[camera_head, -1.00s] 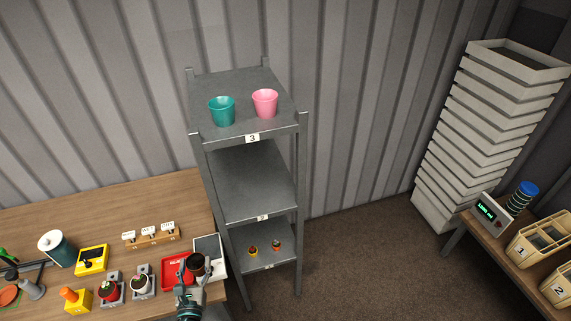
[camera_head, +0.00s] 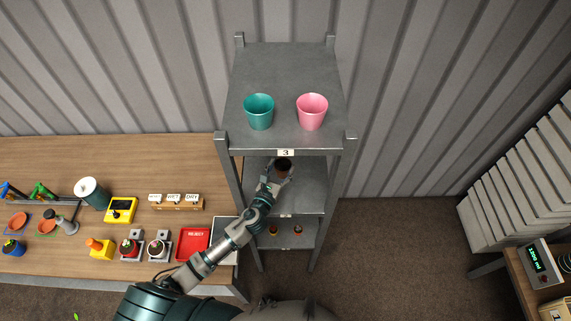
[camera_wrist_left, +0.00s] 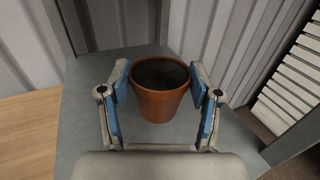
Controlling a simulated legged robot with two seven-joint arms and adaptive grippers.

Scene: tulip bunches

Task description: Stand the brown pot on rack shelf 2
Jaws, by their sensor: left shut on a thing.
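The brown pot (camera_wrist_left: 160,104) is upright between the blue-padded fingers of my left gripper (camera_wrist_left: 164,92) in the left wrist view. The fingers are shut on its sides, and its inside looks dark. In the head view the pot (camera_head: 284,166) and my left gripper (camera_head: 277,180) are over the rack's middle shelf (camera_head: 307,190), below the shelf labelled 3. The middle shelf's own label is too small to read. I cannot tell whether the pot's base touches the shelf. My right gripper is not in view.
A teal pot (camera_head: 259,111) and a pink pot (camera_head: 312,111) stand on the top shelf (camera_head: 285,70). Two small pots stand on the lowest shelf. Rack posts flank the middle shelf. A wooden table (camera_head: 120,160) with a red tray (camera_head: 194,244) is at left.

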